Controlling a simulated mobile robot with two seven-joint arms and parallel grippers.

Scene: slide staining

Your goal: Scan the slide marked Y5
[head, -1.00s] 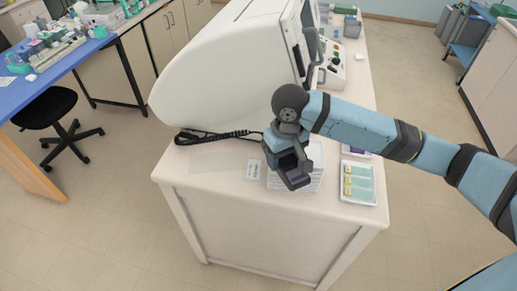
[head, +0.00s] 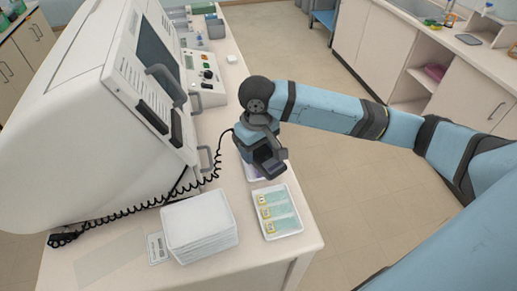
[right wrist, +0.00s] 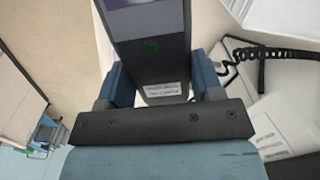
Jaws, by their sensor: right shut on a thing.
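In the right wrist view the scanner (right wrist: 150,48) sits between the fingers, with a green dot and a white label. Nearer on the bench, a white tray (head: 297,231) holds slides with yellow label ends (head: 265,212) and pale green glass. The label writing is too small to read surely. A second tray with purple (head: 251,174) lies partly hidden under the gripper. My left gripper is not in view.
A big white machine (head: 85,120) fills the left. A black coiled cord (head: 150,203) runs along its front toward the gripper. A stack of white trays or sheets (head: 199,226) and a small label card (head: 157,248) lie on the bench. A control box (head: 205,78) stands behind.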

